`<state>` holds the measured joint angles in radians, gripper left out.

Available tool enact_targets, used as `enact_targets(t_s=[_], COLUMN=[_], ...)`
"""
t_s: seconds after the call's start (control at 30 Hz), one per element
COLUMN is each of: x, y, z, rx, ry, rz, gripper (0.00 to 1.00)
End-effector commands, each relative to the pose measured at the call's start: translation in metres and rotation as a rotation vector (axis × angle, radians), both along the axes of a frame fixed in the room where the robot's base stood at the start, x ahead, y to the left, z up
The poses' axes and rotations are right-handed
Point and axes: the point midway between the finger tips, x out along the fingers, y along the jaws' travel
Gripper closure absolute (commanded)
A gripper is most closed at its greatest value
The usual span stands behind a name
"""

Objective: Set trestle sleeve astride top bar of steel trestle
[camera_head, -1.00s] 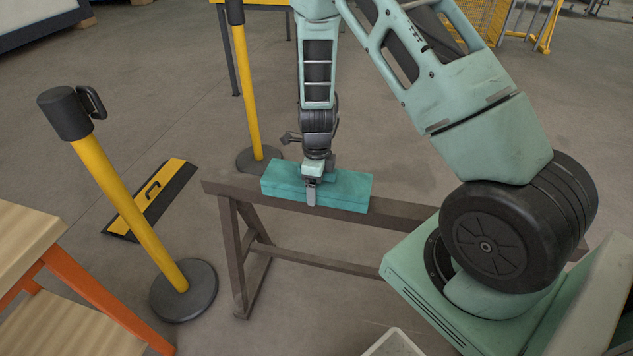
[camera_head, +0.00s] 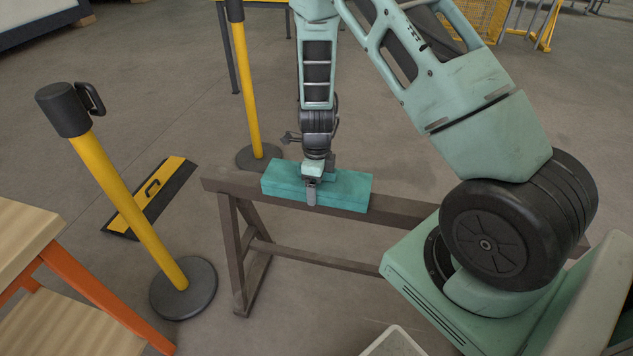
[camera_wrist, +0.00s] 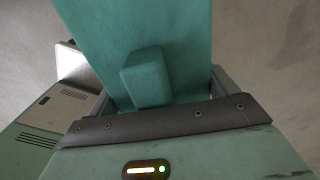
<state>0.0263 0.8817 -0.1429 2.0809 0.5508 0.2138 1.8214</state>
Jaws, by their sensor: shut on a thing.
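The trestle sleeve (camera_head: 340,190) is a long teal block with a raised grip block on top. In the head view it sits along the top bar (camera_head: 400,208) of the brown steel trestle (camera_head: 233,250), left of the bar's middle, looking level and in line with it. My gripper (camera_head: 312,188) points down and is shut on the sleeve near its middle. In the wrist view the teal sleeve (camera_wrist: 130,35) and its grip block (camera_wrist: 147,77) show beyond the gripper's dark edge. The sleeve's underside is hidden, so I cannot tell how fully it straddles the bar.
A yellow post with a black base (camera_head: 183,290) stands left of the trestle, and another post (camera_head: 246,90) stands behind it. A yellow-black floor plate (camera_head: 150,198) lies at left. A wooden table (camera_head: 25,235) is at the left front.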

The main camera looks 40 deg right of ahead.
Motion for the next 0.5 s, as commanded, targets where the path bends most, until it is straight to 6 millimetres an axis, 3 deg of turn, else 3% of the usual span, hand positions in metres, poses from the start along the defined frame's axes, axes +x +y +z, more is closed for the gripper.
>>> enact_targets(t_s=[0.5], x=[0.0], y=[0.0], z=[-0.0105], rx=[0.0], ry=[0.0], rz=[0.001], gripper=[0.37])
